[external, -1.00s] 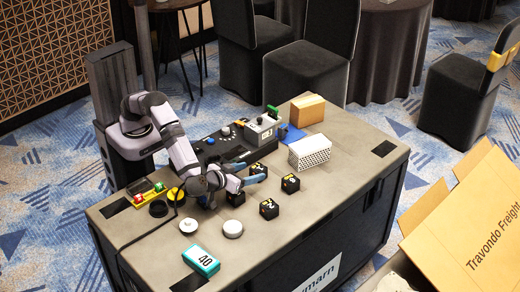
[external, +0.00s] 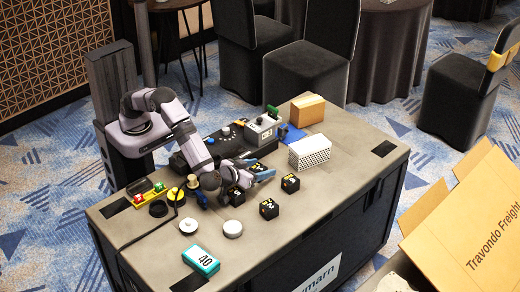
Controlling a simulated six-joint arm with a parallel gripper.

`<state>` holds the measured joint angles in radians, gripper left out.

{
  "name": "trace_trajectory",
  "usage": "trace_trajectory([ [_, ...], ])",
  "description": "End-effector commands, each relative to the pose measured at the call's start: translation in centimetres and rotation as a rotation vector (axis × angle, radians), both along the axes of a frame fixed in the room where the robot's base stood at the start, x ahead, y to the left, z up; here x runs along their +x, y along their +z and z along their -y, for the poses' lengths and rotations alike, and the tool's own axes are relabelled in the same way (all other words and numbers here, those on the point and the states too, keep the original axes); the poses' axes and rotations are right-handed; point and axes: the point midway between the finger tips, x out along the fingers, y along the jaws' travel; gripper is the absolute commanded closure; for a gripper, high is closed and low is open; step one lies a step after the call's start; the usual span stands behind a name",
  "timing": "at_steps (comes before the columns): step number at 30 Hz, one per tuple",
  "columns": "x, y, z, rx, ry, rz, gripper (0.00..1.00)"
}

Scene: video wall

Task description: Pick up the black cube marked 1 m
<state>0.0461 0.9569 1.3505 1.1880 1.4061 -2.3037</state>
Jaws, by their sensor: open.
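Several small black cubes with yellow markings stand on the table. One cube (external: 268,209) is nearest the front, one (external: 290,183) is to the right, and one (external: 236,196) is at the left below my wrist. Another cube (external: 257,168) shows partly among my gripper's fingers. The markings are too small to read surely, so I cannot tell which cube is marked 1 m. My gripper (external: 262,170) is open, with its blue-grey fingers pointing right, low over the cubes. I cannot tell whether the fingers touch the cube between them.
A white perforated box (external: 309,151), a brown carton (external: 307,109) and a grey device (external: 263,131) stand behind. A white puck (external: 233,229), a white round part (external: 188,226) and a teal box marked 40 (external: 201,260) lie in front.

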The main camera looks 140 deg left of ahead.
Motion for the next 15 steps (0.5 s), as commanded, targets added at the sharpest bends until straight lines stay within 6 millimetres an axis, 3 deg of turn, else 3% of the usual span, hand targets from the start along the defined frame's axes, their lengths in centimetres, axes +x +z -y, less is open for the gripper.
trace_trajectory([
  [2, 0.0, 0.0, 0.02, 0.0, 0.0, 0.0, 0.45],
  [7, 0.0, 0.0, 0.03, 0.0, 0.0, -0.001, 0.86],
  [15, 0.01, 0.08, 0.04, 0.001, 0.0, 0.0, 0.86],
])
